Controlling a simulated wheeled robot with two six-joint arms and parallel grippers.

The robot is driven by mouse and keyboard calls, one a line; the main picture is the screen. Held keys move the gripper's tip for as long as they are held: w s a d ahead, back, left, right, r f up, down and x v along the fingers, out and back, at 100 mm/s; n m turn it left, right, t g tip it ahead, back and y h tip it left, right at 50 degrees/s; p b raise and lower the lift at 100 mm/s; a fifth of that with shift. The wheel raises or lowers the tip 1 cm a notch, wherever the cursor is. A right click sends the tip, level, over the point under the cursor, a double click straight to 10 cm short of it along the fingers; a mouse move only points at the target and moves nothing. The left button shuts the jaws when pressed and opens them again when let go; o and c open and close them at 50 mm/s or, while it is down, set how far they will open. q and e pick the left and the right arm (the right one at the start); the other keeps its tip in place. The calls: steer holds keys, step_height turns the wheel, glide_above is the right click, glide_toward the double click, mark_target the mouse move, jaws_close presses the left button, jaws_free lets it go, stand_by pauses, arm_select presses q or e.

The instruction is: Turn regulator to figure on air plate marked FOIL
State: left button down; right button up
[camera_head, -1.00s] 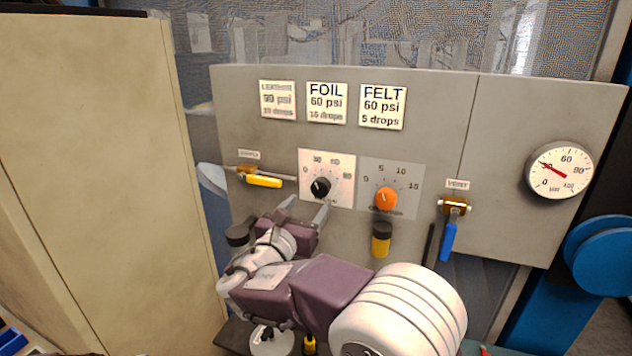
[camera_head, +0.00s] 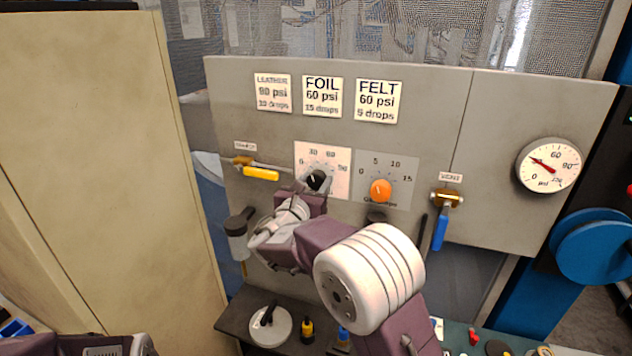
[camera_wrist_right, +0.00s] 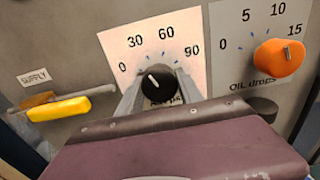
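The black regulator knob (camera_head: 316,180) sits on a pale plate with a scale from 0 to 90. It also shows in the right wrist view (camera_wrist_right: 157,84), its white mark pointing up and left, roughly toward 30. My right gripper (camera_head: 313,184) reaches the knob from below, one finger on each side and seemingly against it. The FOIL card (camera_head: 322,96) reads 60 psi, 15 drops. The round gauge (camera_head: 549,166) at the right has its red needle up and left, near 30. Only part of my left arm shows at the bottom left; its fingers are hidden.
An orange oil-drops knob (camera_head: 381,190) is just right of the regulator. A yellow supply handle (camera_head: 260,174) lies to the left, and a blue vent handle (camera_head: 440,228) hangs at the right. LEATHER (camera_head: 273,93) and FELT (camera_head: 378,101) cards flank FOIL.

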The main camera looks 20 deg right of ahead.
steer(key=c, duration=0.3)
steer(key=shift+f+b, duration=0.1)
steer(key=shift+b, duration=0.45)
steer(key=m+b, duration=0.6)
steer(key=b, duration=0.3)
steer(key=shift+f+b, duration=0.15)
steer(key=shift+b, duration=0.2)
steer(key=shift+r+m+b, duration=0.25)
steer(key=shift+m+b, duration=1.15)
steer(key=shift+b, duration=0.1)
steer(key=o, duration=1.4)
steer(key=shift+c, duration=0.2)
